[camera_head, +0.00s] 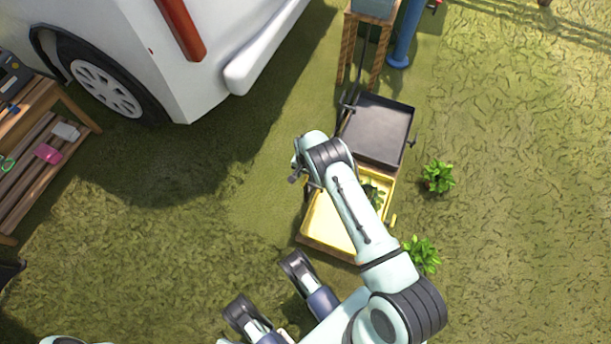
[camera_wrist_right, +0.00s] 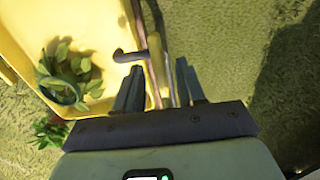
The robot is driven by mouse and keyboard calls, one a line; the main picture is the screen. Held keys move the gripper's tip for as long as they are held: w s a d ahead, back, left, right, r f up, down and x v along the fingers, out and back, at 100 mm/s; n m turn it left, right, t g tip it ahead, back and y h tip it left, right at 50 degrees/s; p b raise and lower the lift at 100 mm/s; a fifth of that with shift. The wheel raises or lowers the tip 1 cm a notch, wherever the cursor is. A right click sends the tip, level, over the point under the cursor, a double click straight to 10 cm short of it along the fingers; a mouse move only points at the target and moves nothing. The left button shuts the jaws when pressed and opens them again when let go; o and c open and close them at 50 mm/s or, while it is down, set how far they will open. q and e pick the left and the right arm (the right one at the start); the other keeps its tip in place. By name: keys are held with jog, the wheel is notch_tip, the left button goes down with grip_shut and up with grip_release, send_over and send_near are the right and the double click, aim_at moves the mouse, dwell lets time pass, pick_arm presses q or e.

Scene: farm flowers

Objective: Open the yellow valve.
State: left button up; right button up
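In the wrist view, a slim yellow piece (camera_wrist_right: 158,64), which looks like the valve's handle, stands beside a pinkish pipe at the wall of the yellow bin. My right gripper (camera_wrist_right: 160,85) is open, with one dark finger on each side of the yellow piece and pipe. I cannot tell whether the fingers touch them. In the head view, my right gripper (camera_head: 297,174) is at the left edge of the yellow bin (camera_head: 325,222), and my arm hides much of the valve area.
A dark curved lever (camera_wrist_right: 130,55) is close to the left finger. A green plant (camera_wrist_right: 68,75) lies in the yellow bin. A black tray (camera_head: 378,130) stands behind it. A white van (camera_head: 200,60) and a wooden shelf (camera_head: 40,150) are at left. Grass between is clear.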

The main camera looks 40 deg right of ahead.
pick_arm(q)
jog(key=shift+s+f, duration=0.1)
jog(key=shift+s, duration=0.2)
pick_arm(e)
jog(key=shift+f, duration=0.4)
grip_shut()
